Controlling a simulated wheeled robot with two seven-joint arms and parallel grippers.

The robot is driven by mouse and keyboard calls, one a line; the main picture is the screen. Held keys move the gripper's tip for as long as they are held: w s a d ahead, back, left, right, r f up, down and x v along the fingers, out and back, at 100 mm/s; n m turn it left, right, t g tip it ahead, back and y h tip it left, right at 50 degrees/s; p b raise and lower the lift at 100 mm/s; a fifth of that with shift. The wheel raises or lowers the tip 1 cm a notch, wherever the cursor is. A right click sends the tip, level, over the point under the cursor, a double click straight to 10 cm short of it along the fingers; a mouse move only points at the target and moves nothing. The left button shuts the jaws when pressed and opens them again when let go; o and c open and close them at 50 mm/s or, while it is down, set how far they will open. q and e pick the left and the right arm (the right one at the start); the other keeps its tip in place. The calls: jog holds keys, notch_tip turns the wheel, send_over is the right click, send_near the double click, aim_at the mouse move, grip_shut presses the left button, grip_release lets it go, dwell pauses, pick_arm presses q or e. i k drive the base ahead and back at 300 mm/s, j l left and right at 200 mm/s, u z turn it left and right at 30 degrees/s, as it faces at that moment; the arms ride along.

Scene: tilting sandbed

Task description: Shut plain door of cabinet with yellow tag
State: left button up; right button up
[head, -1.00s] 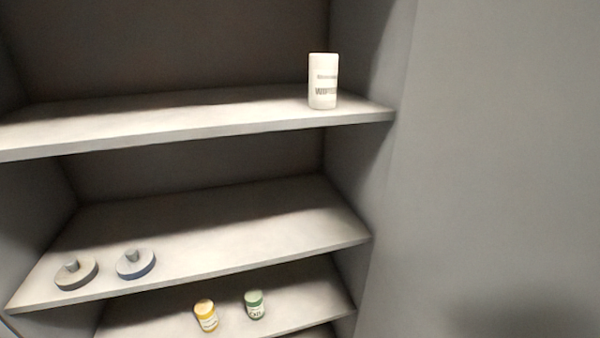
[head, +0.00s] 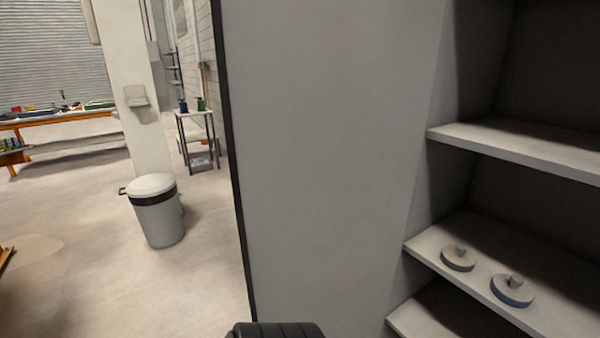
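An open grey cabinet (head: 448,185) stands at the right, with its shelves showing. A plain grey panel (head: 325,150) with a dark left edge fills the middle of the head view. It looks like the cabinet's left door, standing open beside the shelves. No yellow tag shows on the parts in view. Neither gripper's fingers show. A black ribbed part (head: 275,331) pokes up at the bottom edge in front of the panel; I cannot tell what it belongs to.
Two round knobbed discs, one grey (head: 458,257) and one blue-rimmed (head: 512,290), lie on a shelf. Left of the panel, a grey lidded bin (head: 158,215) stands on open floor. A small side table (head: 197,135) and an orange-edged workbench (head: 55,119) are farther back.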

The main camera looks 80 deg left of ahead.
aim_at(325, 104)
jog(key=k+j, duration=0.15)
jog(key=j, duration=0.25)
jog(key=k+j+z, duration=0.1)
jog(key=j, duration=0.25)
jog(key=k+j, duration=0.15)
jog(key=j, duration=0.25)
jog(key=k+j, duration=0.15)
jog(key=j, duration=0.2)
jog(key=k+j+z, duration=0.1)
jog(key=j, duration=0.3)
jog(key=k+j, duration=0.2)
jog(key=j, duration=0.15)
jog(key=k+j+z, duration=0.1)
jog(key=j, duration=0.8)
jog(key=i, duration=0.05)
